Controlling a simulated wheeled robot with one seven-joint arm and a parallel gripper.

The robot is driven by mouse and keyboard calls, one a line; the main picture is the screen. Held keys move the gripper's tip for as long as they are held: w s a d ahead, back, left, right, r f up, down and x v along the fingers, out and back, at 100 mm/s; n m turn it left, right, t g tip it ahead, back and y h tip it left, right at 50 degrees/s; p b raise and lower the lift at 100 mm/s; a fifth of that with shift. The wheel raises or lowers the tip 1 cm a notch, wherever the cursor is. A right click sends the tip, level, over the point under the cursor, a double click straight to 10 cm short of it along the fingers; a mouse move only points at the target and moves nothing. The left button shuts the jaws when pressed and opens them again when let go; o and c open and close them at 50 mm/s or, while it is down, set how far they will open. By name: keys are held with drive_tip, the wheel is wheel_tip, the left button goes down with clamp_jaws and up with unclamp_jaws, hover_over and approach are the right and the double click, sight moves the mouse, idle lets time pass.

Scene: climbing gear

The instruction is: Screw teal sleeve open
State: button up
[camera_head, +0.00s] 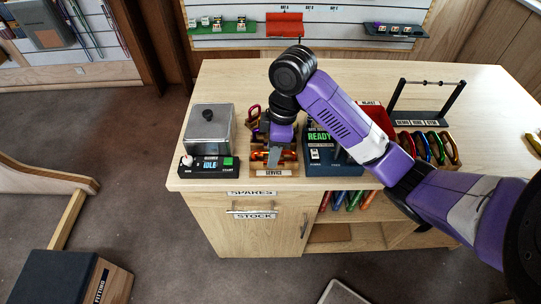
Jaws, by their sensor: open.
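My gripper (274,157) points down over the wooden stand labelled SERVICE (286,173) at the front of the bench. The jaws are open and close to an orange metal piece (289,156) on that stand, which looks like a carabiner. I cannot tell whether the jaws touch it. I cannot make out a teal sleeve; the gripper and wrist hide part of the stand.
A grey-lidded box with an IDLE panel (208,166) stands close left, and a dark blue READY box (319,158) close right. Further right are a red tray (378,117), several coloured carabiners (427,147) and a black rack (393,100). The back bench is clear.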

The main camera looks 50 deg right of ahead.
drive_tip(key=shift+f, duration=0.15)
drive_tip(key=shift+f+b, duration=1.05)
drive_tip(key=shift+w+d, duration=0.45)
drive_tip(key=shift+d, duration=0.1)
wheel_tip(320, 180, up, 6)
drive_tip(key=p, duration=0.5)
drive_tip(key=shift+p, duration=0.4)
drive_tip(key=shift+d+r+b, duration=0.1)
drive_tip(key=shift+r+b, duration=0.05)
drive_tip(key=shift+b, duration=0.2)
drive_tip(key=shift+r, duration=1.9)
